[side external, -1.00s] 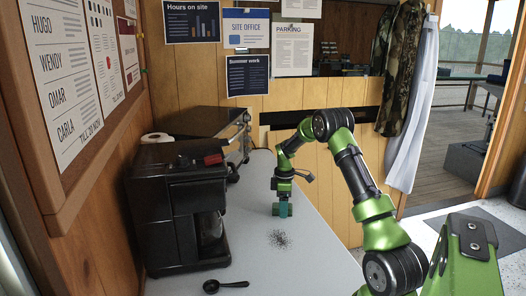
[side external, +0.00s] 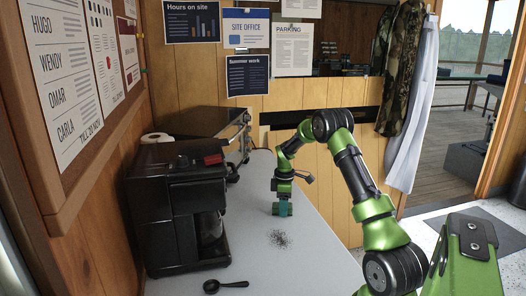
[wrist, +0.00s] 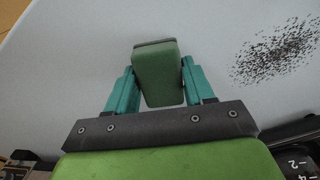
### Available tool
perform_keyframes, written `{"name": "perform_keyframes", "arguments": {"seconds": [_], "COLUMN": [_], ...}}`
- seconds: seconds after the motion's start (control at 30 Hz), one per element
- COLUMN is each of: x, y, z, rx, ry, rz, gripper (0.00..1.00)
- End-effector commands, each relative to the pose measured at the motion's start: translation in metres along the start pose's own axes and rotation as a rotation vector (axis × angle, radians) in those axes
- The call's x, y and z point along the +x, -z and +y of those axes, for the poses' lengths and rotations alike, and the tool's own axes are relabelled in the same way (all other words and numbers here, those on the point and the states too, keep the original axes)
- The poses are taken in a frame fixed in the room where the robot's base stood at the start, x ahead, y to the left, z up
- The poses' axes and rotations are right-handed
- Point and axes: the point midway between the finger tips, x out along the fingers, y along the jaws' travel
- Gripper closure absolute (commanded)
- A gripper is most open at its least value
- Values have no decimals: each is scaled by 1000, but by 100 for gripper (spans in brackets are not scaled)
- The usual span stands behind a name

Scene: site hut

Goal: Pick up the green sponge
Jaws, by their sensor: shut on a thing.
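The green sponge (wrist: 158,78) is a small block with a dark grey layer on its far edge, seen in the wrist view. My gripper (wrist: 158,82) has its two teal fingers on either side of it, shut on it. In the side external view my gripper (side external: 283,208) is low at the table top, beyond the dark grounds. The sponge is hard to tell from the fingers there. I cannot tell whether it is clear of the table.
Dark grounds (side external: 280,239) are scattered on the grey table (side external: 300,265); they also show in the wrist view (wrist: 277,50). A black coffee machine (side external: 175,205) stands at the left, with a black spoon (side external: 227,285) in front. A toaster oven (side external: 208,122) stands behind it.

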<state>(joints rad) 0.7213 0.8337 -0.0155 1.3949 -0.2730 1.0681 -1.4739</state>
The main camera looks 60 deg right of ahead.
Motion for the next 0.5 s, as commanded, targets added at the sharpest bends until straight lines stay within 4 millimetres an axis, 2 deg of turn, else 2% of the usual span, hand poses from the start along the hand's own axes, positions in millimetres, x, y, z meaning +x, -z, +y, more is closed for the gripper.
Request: {"name": "perform_keyframes", "arguments": {"seconds": [0.17,0.27,0.37,0.5], "x": [-17,-34,-35,-39], "y": [0,1,-6,-19], "z": [1,1,-15,-46], "rx": [-1,1,0,0], "ry": [-3,-4,1,1], "rz": [1,2,0,0], "gripper": [76,76,76,76]}}
